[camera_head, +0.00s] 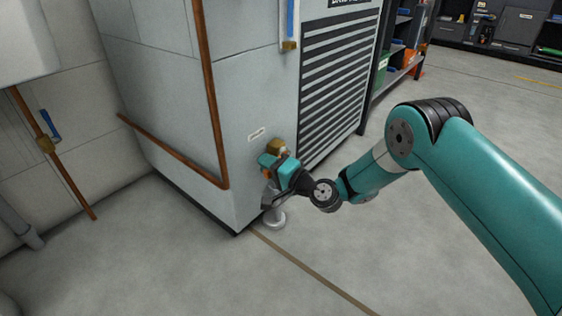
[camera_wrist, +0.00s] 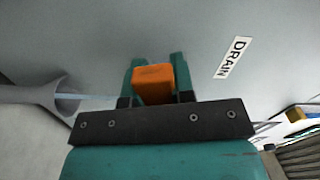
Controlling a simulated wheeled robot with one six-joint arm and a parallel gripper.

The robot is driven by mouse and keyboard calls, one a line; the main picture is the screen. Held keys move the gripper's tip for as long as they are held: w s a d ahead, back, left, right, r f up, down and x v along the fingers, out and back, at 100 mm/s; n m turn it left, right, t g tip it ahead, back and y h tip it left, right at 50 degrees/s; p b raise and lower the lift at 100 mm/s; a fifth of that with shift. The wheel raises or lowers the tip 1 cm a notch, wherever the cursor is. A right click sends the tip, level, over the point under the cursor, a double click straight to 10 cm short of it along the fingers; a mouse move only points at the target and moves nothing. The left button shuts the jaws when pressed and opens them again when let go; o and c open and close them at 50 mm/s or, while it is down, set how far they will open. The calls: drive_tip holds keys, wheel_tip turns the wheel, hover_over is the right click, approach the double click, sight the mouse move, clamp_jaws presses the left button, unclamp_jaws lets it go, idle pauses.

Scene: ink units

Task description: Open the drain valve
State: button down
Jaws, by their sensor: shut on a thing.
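The drain valve shows a brass body (camera_head: 277,147) on the lower corner of the grey cabinet, below a small label. In the wrist view the label (camera_wrist: 231,58) reads DRAIN, and an orange handle (camera_wrist: 153,84) sits between the two teal fingers. My gripper (camera_wrist: 154,80) is shut on this orange handle. In the head view my gripper (camera_head: 272,163) covers most of the valve. A grey funnel (camera_head: 275,217) stands below it near the floor. In the wrist view a thin pale bluish streak runs from the valve side toward the funnel (camera_wrist: 45,95), like water.
The grey cabinet (camera_head: 160,90) has a dark louvred grille (camera_head: 335,90) on its right. A copper pipe (camera_head: 210,95) runs down its front. Valves with blue handles (camera_head: 50,125) (camera_head: 290,22) are at left and top. Shelving (camera_head: 400,70) stands behind. The floor at right is clear.

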drive_tip(key=shift+w+d+f+n+b, duration=0.25)
drive_tip(key=shift+f+n, duration=0.35)
drive_tip(key=shift+n, duration=0.75)
drive_tip(key=shift+w+d+f+n+b, duration=0.1)
drive_tip(key=shift+w+f+n+b, duration=0.35)
drive_tip(key=shift+n, duration=0.85)
drive_tip(key=shift+w+d+f+n+b, duration=0.1)
drive_tip(key=shift+d+f+n+b, duration=0.1)
drive_tip(key=shift+f+n, duration=0.85)
drive_tip(key=shift+r+n, duration=0.3)
drive_tip(key=shift+n, duration=0.1)
drive_tip(key=c, duration=1)
unclamp_jaws()
drive_tip(key=shift+o, duration=0.2)
drive_tip(key=shift+d+r, duration=0.1)
